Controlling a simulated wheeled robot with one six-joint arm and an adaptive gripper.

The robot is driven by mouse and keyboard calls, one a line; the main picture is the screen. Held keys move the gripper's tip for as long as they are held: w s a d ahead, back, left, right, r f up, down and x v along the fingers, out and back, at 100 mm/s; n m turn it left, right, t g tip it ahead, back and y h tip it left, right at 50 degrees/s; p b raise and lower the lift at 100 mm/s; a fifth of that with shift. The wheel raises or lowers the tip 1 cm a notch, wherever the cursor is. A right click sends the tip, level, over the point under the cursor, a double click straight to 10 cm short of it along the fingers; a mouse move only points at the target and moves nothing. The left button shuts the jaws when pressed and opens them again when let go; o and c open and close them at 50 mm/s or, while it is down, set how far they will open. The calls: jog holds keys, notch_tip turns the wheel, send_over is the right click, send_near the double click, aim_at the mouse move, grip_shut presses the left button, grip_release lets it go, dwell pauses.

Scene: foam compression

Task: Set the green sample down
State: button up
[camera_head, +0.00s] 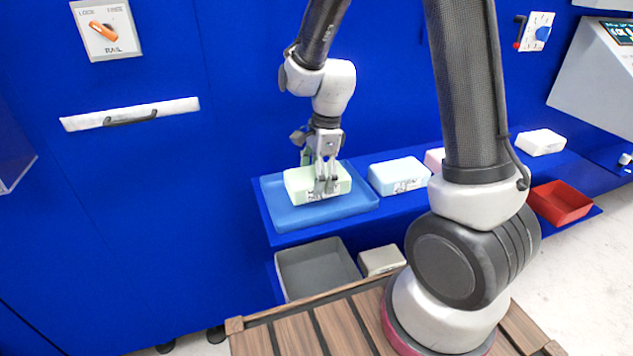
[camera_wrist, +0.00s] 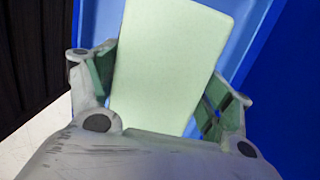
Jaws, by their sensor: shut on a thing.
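The green sample (camera_head: 300,183) is a pale green foam block with a label on its front side. It is at the blue tray (camera_head: 278,217) on the blue shelf, within the tray's outline. I cannot tell whether its underside touches the tray floor. My gripper (camera_head: 325,187) points down over the sample, its fingers shut on the block's sides. In the wrist view the sample (camera_wrist: 168,65) lies between my two green-padded fingers (camera_wrist: 155,92), with the tray's blue rim (camera_wrist: 250,45) behind it. The sample's near end is hidden by my gripper body.
A light blue block (camera_head: 398,172) and a pink block (camera_head: 434,158), partly hidden by my arm, stand right of the tray. A white block (camera_head: 540,142) and a red bin (camera_head: 560,203) are farther right. A grey bin (camera_head: 315,268) and beige block (camera_head: 380,260) sit below.

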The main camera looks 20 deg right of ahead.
jog(key=shift+f, duration=0.95)
jog(key=o, duration=0.9)
jog(key=shift+f, duration=0.1)
jog(key=r, duration=0.4)
jog(key=d+r, duration=0.1)
jog(key=r, duration=0.3)
jog(key=d+r, duration=0.1)
jog(key=r, duration=0.3)
jog(key=shift+r, duration=0.15)
jog(key=s+d+r+n+t, duration=0.1)
jog(key=s+d+r+n, duration=0.2)
jog(key=s+n, duration=0.3)
jog(key=s+d+r+n+t+h, duration=0.1)
jog(key=s+d+r+n, duration=0.3)
jog(key=s+n, duration=0.2)
jog(key=s+d+r+n+t, duration=0.2)
jog(key=s+d+r+n, duration=0.2)
jog(key=s+n, duration=0.2)
jog(key=shift+s+d+h, duration=0.3)
jog(key=shift+s+h, duration=0.1)
jog(key=shift+s, duration=0.25)
